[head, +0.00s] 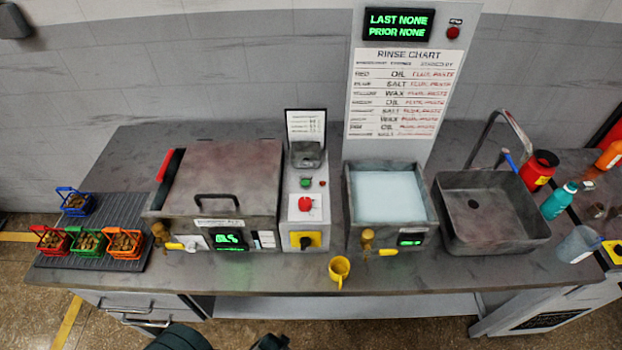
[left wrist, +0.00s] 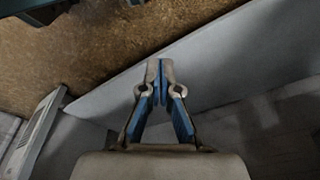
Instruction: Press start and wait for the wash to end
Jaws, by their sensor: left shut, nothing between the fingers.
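A metal washer (head: 222,172) with its lid down and a black handle stands left of centre on the bench. Its front has a green-lit display (head: 229,239) whose text is too small to read surely. Right of it is a narrow control panel (head: 294,222) with a small green button (head: 304,184), a red button on white (head: 305,204) and a black knob on a yellow plate (head: 305,240). My left gripper (left wrist: 160,68) is shut and empty in the left wrist view, beside a grey panel above brown floor, touching no button. My right gripper is not in view.
Several coloured baskets of brown pieces sit on a ribbed mat (head: 148,209) at left. A liquid-filled basin (head: 386,203), a yellow cup (head: 340,269), a sink (head: 487,212) and bottles stand rightward. A wall display (head: 398,24) reads LAST NONE, PRIOR NONE.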

